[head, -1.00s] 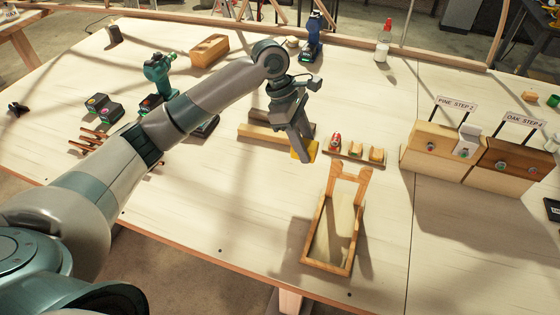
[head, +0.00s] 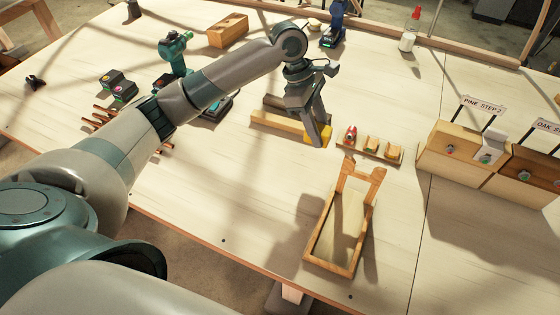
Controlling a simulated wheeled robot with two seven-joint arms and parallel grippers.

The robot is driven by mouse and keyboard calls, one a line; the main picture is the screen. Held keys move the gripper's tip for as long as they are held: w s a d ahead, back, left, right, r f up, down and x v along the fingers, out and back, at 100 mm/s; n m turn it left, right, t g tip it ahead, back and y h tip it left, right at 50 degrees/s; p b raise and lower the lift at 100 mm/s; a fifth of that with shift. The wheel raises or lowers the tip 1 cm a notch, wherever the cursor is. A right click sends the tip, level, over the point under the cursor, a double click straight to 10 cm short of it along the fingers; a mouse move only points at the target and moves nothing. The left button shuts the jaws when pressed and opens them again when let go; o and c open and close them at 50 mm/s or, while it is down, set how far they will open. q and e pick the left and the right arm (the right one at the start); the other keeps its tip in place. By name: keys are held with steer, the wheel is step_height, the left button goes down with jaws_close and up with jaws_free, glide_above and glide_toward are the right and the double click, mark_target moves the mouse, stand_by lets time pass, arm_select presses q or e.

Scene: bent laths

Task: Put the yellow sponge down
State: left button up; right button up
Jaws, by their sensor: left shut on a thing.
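The yellow sponge (head: 319,133) is between the fingers of my left gripper (head: 317,138), which is shut on it. The gripper points down and partly hides the sponge. They are just left of a small wooden rack (head: 369,153) that holds a red-topped item and two yellowish pieces, and behind a wooden frame (head: 340,220). I cannot tell for sure whether the sponge touches the table (head: 240,200). My right gripper does not show.
Wooden strips (head: 285,122) lie just left of the gripper. A block labelled PINE STEP 2 (head: 455,146) stands at the right. A bottle (head: 409,35), a wooden block (head: 228,30) and a green drill (head: 173,52) stand farther back.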

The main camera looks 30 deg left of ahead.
arm_select(q)
steer(key=s+a+f+p, duration=0.1)
steer(key=s+a+f, duration=0.1)
steer(key=s+a+f+p, duration=0.1)
steer(key=s+a+f, duration=0.1)
steer(key=a, duration=0.1)
steer(key=s+a+f+p, duration=0.1)
steer(key=s+a, duration=0.1)
steer(key=shift+s+a+f, duration=0.25)
steer(key=shift+a+f, duration=0.15)
steer(key=shift+f, duration=0.1)
steer(key=shift+f+p, duration=0.7)
steer(key=shift+f, duration=1.3)
steer(key=o, duration=1)
steer(key=shift+f, duration=0.1)
